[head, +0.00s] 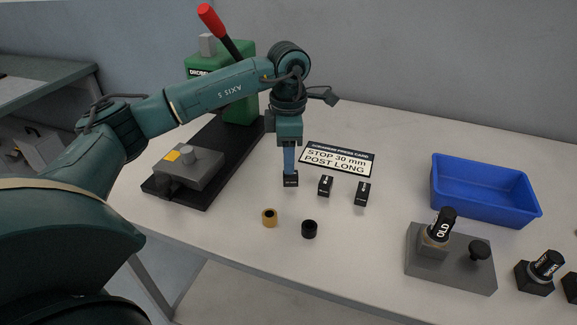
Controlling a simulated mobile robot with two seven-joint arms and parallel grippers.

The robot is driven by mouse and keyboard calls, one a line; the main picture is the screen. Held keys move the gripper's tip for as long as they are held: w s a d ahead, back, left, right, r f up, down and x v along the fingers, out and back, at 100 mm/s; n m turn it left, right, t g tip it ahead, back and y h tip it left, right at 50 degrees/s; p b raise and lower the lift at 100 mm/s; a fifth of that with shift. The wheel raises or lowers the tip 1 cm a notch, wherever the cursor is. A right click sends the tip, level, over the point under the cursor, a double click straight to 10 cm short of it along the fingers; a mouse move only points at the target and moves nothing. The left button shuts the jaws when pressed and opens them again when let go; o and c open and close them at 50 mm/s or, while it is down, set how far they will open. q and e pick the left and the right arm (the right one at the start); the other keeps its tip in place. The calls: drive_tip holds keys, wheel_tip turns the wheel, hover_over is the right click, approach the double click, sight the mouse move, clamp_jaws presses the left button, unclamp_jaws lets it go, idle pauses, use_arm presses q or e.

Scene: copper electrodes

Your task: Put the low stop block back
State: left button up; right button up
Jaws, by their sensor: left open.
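My left gripper (290,172) points straight down over the table, its blue fingers at the leftmost of three small black blocks. That block (291,181) stands on the table with a pale label on its front; the fingers hide part of its top. The gripper is open; I cannot tell whether the fingers touch the block. A second black block (325,187) and a third black block (362,194) stand to the right, with pale marks too small to read. I cannot tell which one is the low stop block. My right gripper is out of view.
A green press (238,108) with a red-tipped lever and grey plate (188,168) stands left. A card (338,158) reads "STOP 30 mm POST LONG". A brass ring (269,218) and black ring (309,229) lie in front. A blue bin (484,209) and grey holder (450,276) stand right.

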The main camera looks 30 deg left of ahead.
use_arm(q)
wheel_tip(320, 180, up, 8)
drive_tip(key=shift+f, duration=0.15)
idle(0.6)
